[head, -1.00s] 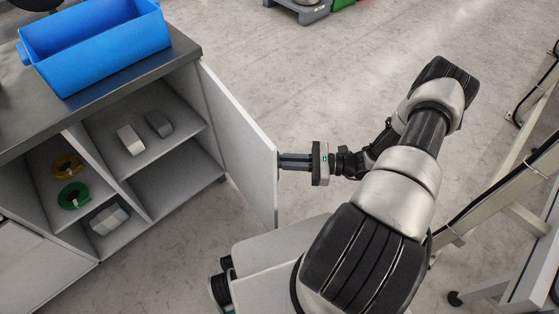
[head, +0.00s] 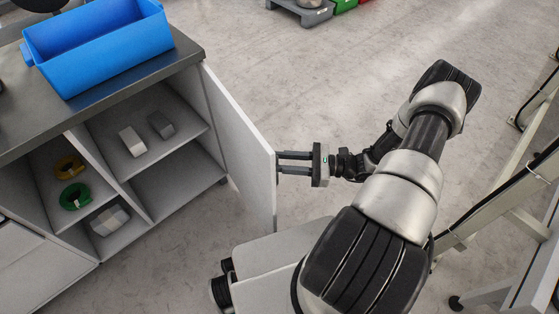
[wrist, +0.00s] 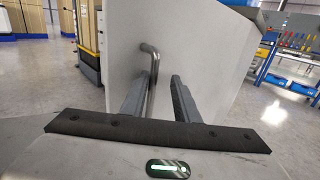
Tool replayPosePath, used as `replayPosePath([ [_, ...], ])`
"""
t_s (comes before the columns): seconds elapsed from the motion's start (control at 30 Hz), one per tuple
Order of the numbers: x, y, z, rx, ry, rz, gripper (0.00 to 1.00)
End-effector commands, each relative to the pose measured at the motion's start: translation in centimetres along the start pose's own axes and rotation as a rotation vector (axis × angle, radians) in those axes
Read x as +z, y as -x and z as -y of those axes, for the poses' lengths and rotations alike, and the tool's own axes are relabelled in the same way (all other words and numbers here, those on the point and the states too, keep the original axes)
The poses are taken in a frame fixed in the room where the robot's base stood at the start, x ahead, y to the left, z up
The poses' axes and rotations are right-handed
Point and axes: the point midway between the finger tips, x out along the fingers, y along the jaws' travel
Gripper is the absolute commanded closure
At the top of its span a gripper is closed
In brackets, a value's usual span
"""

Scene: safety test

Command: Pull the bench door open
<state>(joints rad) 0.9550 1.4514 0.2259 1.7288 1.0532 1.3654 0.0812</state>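The bench door (head: 238,145) is a pale panel standing wide open at the right end of the bench (head: 190,60), with the shelves inside exposed. In the wrist view the door (wrist: 210,50) fills the middle, with a grey metal bar handle (wrist: 151,66) on its face. My gripper (head: 281,163) is at the door's outer face near its free edge. Its two fingers are spread apart. In the wrist view my gripper (wrist: 158,84) has the handle between its fingers, close to the left one; whether they touch I cannot tell.
A blue bin (head: 98,48) stands on the bench top. The shelves hold grey blocks (head: 132,141), a yellow ring (head: 69,167) and a green ring (head: 75,196). A metal frame (head: 510,190) stands at the right. The floor beyond the door is clear.

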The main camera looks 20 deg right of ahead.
Motion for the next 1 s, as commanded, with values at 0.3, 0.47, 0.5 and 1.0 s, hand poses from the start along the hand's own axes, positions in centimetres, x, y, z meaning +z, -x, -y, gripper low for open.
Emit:
replayPosePath([
  [0.3,-0.2,0.6,0.0,-0.002,0.000,-0.006,0.72],
  [0.47,-0.1,3.0,0.1,-0.005,0.000,-0.008,0.72],
  [0.5,-0.2,3.8,0.1,-0.004,0.001,-0.008,0.72],
  [1.0,-0.1,15.2,0.0,-0.002,0.001,-0.005,0.72],
])
